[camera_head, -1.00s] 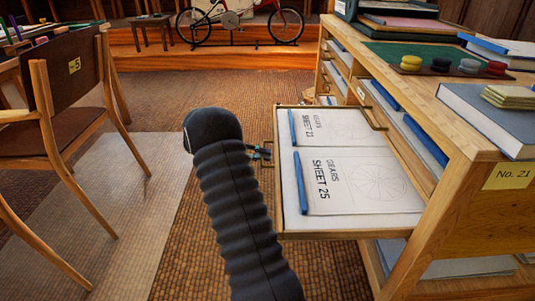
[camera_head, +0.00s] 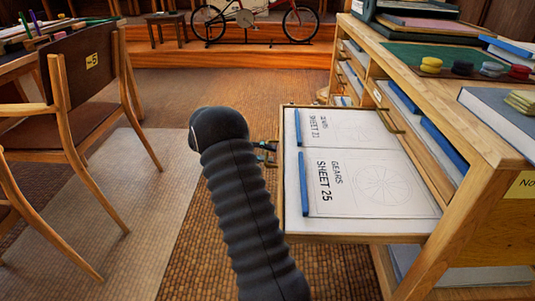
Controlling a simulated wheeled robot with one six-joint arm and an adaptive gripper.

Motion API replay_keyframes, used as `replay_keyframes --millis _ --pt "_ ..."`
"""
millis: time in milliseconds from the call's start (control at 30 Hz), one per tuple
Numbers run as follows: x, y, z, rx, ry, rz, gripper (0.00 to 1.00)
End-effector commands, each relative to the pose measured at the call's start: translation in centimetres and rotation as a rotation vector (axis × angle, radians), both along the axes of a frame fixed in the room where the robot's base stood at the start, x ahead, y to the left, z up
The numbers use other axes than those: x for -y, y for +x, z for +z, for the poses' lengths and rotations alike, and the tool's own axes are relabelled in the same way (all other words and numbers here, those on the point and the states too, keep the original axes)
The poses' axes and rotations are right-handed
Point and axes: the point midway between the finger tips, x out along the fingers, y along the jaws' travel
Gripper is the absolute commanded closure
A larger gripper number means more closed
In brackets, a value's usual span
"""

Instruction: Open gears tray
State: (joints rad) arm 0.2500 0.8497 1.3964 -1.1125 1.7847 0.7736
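The gears tray (camera_head: 350,237) is a shallow wooden drawer, pulled well out from the cabinet's left side. In it lie white sheets, the nearer one (camera_head: 372,190) marked "GEARS SHEET 25" with a round gear drawing, and two blue strips along their left edges. My gripper (camera_head: 267,152) is at the middle of the tray's front edge, where the handle is. The fingers are small, dark and partly hidden by my black ribbed arm, so their closure on the handle is unclear.
The wooden cabinet (camera_head: 480,150) stands right, with books and coloured round pieces on top. Other trays (camera_head: 353,62) sit in it further back. A wooden chair (camera_head: 88,95) stands left on a pale mat.

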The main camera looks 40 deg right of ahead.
Motion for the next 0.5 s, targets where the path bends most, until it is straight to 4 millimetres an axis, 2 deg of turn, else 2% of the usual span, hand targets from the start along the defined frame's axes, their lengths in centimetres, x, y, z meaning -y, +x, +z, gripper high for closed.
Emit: replay_keyframes --millis 267,500 --pt "-0.7 0.6 0.2 0.000 -0.001 -0.001 0.63" --pt "-3.8 3.3 1.0 0.001 0.000 0.000 0.63"
